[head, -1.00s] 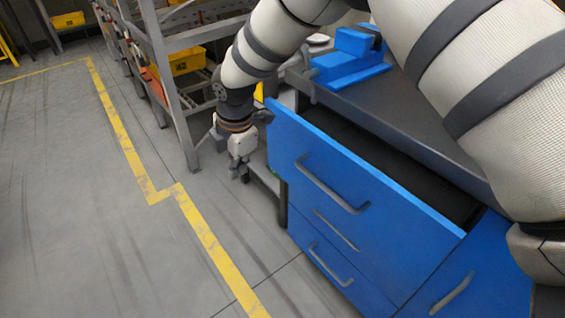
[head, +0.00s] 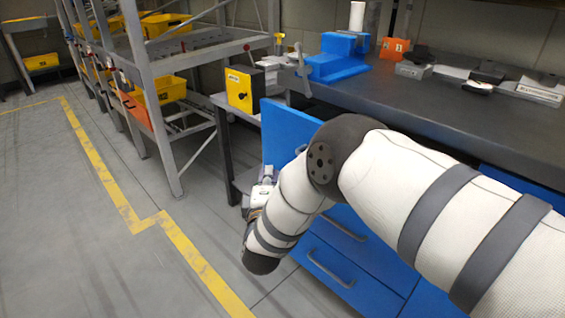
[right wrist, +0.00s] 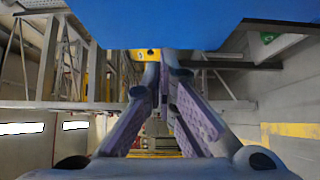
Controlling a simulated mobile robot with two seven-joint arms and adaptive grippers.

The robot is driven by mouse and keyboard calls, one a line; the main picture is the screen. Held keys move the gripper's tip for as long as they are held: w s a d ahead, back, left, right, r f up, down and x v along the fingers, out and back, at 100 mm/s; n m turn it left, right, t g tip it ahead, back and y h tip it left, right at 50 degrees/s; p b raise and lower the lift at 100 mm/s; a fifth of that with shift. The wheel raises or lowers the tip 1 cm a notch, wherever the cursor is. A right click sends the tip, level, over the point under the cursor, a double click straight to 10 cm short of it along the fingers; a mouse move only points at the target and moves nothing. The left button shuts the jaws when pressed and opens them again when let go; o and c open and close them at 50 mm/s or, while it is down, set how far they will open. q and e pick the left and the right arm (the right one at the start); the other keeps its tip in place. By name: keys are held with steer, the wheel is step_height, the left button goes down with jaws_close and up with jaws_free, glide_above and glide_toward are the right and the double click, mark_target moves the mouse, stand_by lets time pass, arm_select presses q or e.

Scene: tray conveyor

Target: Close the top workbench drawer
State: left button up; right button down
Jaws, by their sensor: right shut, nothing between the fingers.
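The top workbench drawer's blue front (head: 285,128) shows left of my right arm in the head view. My right gripper (head: 266,176) is by the lower left part of this front, partly hidden behind my wrist. In the right wrist view its fingers (right wrist: 167,62) meet at the tips, shut and empty. A blue panel (right wrist: 180,22) fills the top there; I cannot tell whether they touch. My left gripper is out of view.
The dark workbench top (head: 400,95) carries a blue fixture (head: 338,62), an orange block (head: 394,48) and several small items. A lower blue drawer with a grey handle (head: 330,266) sits below. A yellow box (head: 240,90) and grey racks stand left. Floor at left is clear.

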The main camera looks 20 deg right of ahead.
mark_target(282, 148)
steer(key=w+d, duration=0.5)
steer(key=shift+w+d+b, duration=0.15)
steer(key=shift+w+b, duration=0.05)
steer(key=shift+b, duration=0.1)
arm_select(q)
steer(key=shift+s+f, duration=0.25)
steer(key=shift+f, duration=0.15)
arm_select(e)
steer(key=w+d+b, duration=0.1)
steer(key=d, duration=0.1)
steer(key=w+d+b, duration=0.1)
steer(key=d, duration=0.2)
steer(key=w+d+b, duration=0.1)
steer(key=d, duration=0.2)
steer(key=shift+w+f, duration=0.15)
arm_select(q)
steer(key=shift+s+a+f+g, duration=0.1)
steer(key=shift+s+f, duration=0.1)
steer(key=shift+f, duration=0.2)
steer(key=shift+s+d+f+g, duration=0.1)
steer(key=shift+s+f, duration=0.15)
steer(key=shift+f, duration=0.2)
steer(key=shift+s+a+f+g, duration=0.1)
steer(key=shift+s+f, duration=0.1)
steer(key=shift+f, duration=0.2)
arm_select(e)
steer(key=shift+d+r, duration=0.25)
steer(key=shift+r, duration=0.05)
